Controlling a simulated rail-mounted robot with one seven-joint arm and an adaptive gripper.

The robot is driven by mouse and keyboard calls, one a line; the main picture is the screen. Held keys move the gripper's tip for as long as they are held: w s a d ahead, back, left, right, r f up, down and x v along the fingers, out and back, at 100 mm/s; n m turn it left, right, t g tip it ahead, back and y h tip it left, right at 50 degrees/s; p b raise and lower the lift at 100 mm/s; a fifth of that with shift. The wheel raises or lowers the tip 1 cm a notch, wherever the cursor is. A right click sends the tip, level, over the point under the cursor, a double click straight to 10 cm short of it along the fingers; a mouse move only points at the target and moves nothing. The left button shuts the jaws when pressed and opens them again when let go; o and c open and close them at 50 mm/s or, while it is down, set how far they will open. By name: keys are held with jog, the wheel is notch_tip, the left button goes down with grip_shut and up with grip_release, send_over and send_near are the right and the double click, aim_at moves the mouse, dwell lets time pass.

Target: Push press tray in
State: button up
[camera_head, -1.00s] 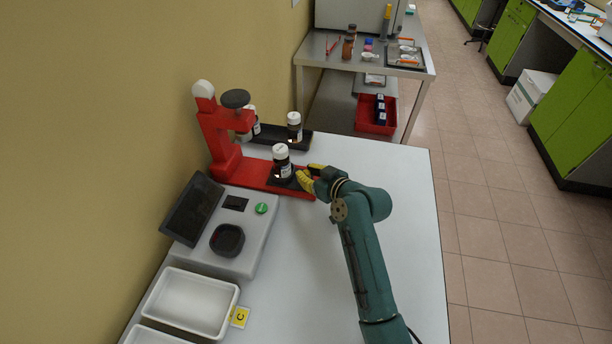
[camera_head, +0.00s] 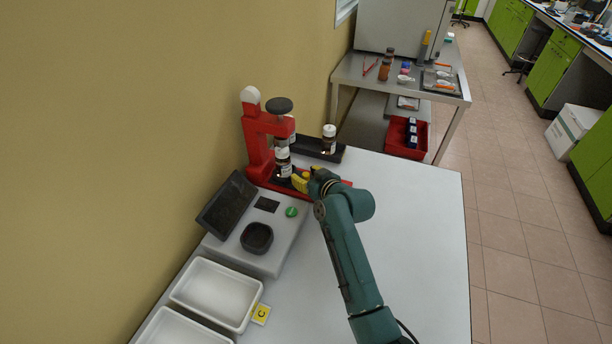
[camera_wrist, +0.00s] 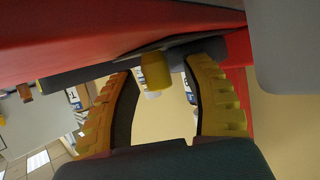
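The red press (camera_head: 257,146) stands by the wall, with a dark round plate above its head. A dark-bodied bottle with a white cap (camera_head: 283,160) stands upright on the press tray, below the press head. The dark press tray is mostly hidden by the bottle and my gripper in the head view; a dark edge (camera_wrist: 75,75) that looks like it shows in the wrist view. My gripper (camera_head: 302,181) is at the tray's right side. In the wrist view its yellow fingers (camera_wrist: 160,80) are apart, with a yellow knob (camera_wrist: 155,72) between their tips. I cannot tell whether they touch it.
A dark rack (camera_head: 318,148) with bottles (camera_head: 329,139) stands behind the press. A grey device with a screen (camera_head: 258,238) and white trays (camera_head: 215,292) are in front. The table's right part (camera_head: 410,240) is clear. A metal side table (camera_head: 400,84) stands beyond.

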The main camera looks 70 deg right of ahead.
jog(key=shift+a+r, duration=0.1)
jog(key=shift+r, duration=0.1)
jog(key=shift+s+a+r, duration=0.1)
jog(key=shift+a+r, duration=0.05)
jog(key=v, duration=1.1)
jog(key=shift+s+a, duration=0.15)
jog(key=shift+s, duration=0.1)
